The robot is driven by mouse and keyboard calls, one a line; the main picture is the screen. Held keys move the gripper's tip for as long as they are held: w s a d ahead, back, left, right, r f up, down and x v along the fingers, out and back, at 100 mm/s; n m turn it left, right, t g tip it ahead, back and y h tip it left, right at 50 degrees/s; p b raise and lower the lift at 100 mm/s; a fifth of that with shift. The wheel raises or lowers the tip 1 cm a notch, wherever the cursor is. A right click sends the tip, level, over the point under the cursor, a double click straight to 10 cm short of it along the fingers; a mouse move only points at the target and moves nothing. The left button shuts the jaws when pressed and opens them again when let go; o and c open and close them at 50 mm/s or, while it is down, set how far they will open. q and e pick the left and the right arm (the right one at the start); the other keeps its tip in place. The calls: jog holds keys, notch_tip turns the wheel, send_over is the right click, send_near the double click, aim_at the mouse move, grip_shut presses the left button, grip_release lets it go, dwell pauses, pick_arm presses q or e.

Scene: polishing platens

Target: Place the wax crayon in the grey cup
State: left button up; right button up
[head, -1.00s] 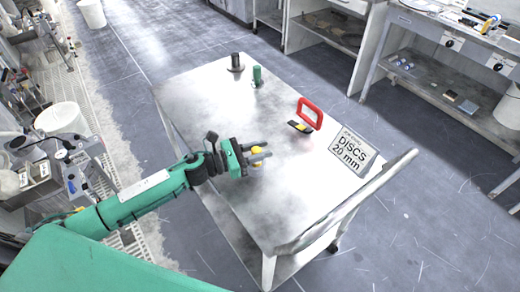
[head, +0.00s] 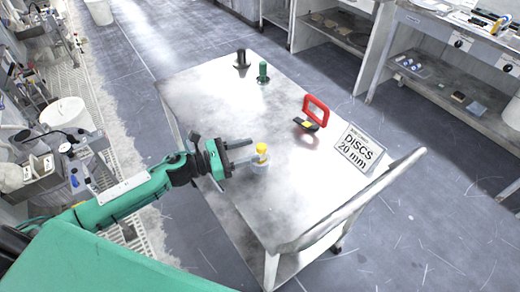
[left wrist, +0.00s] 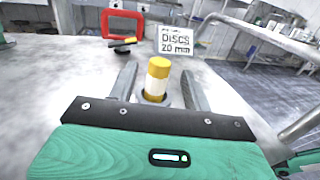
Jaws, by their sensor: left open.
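The wax crayon (head: 261,149) is yellow with a white band and stands upright on the cart top. It also shows in the left wrist view (left wrist: 158,74), between the fingers. The small grey cup (head: 260,168) is around its lower end, so the crayon appears to stand in it; the crayon's foot is hidden. My left gripper (head: 250,153) is open, with its fingers reaching in from the left on either side of the crayon. In the left wrist view, gaps show between the crayon and both fingers.
The metal cart top (head: 215,105) also carries a black post (head: 241,60), a green post (head: 263,72), a red-handled tool (head: 316,112) and a "DISCS 20 mm" sign (head: 359,149). A push rail (head: 350,203) runs along the right edge. The middle is mostly clear.

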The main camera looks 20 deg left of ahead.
pick_arm(q)
jog(key=b+v, duration=0.1)
jog(key=v, duration=0.4)
jog(key=shift+f, duration=0.1)
jog(key=shift+s+a, duration=0.35)
jog(key=shift+a, duration=0.2)
pick_arm(e)
jog(key=w, duration=0.1)
jog(key=w+a, duration=0.1)
jog(key=w, duration=0.2)
jog(key=shift+a, duration=0.25)
jog(key=shift+s, duration=0.2)
jog(key=shift+d, duration=0.1)
